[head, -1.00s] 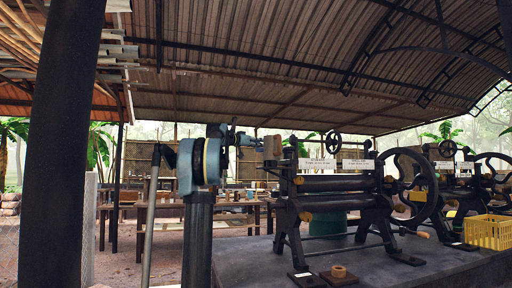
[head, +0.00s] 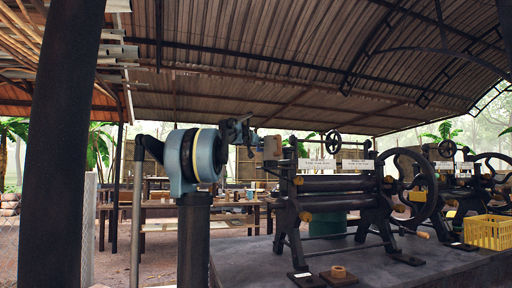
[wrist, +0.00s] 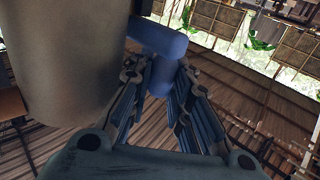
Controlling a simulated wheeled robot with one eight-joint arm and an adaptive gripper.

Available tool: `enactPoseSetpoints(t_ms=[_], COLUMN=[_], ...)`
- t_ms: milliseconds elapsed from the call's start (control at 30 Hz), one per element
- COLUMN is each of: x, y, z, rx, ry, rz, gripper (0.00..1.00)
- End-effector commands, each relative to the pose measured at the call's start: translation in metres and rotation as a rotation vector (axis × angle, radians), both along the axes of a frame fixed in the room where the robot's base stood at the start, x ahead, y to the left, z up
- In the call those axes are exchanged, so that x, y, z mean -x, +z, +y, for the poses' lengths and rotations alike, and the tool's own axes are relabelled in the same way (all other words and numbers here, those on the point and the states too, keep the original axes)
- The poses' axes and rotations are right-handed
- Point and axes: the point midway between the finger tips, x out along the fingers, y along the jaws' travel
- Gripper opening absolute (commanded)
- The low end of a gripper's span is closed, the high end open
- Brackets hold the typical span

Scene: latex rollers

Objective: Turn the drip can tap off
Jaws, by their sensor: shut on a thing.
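The drip can (head: 272,147) is a small tan cylinder at the left end of the near roller machine in the head view. In the wrist view the can (wrist: 70,60) fills the upper left, large and close. Its blue tap (wrist: 160,50) sticks out from the can's side, with a blue lever part running between my fingers. My gripper (wrist: 158,88) is shut on the tap, one finger on each side of it. In the head view my gripper (head: 258,143) is small beside the can, and the tap is too small to make out.
The black roller machine (head: 335,190) stands on a concrete slab (head: 390,272) just right of the can. A yellow crate (head: 490,232) sits at the far right. A dark post (head: 60,150) rises at the left. Tables (head: 160,208) stand behind.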

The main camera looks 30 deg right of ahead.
Motion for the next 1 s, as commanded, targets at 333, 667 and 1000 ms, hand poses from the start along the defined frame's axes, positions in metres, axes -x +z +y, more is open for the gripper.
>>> enactPoseSetpoints(t_ms=[333, 667, 1000], x=[0.0001, 0.0002, -0.0044], y=[-0.0002, -0.0001, 0.0], z=[0.0004, 0.0003, -0.0001], rx=[0.0, 0.0, 0.0], ry=[0.01, 0.009, -0.04], rz=[0.0, 0.0, 0.0], gripper=[0.0, 0.39, 0.39])
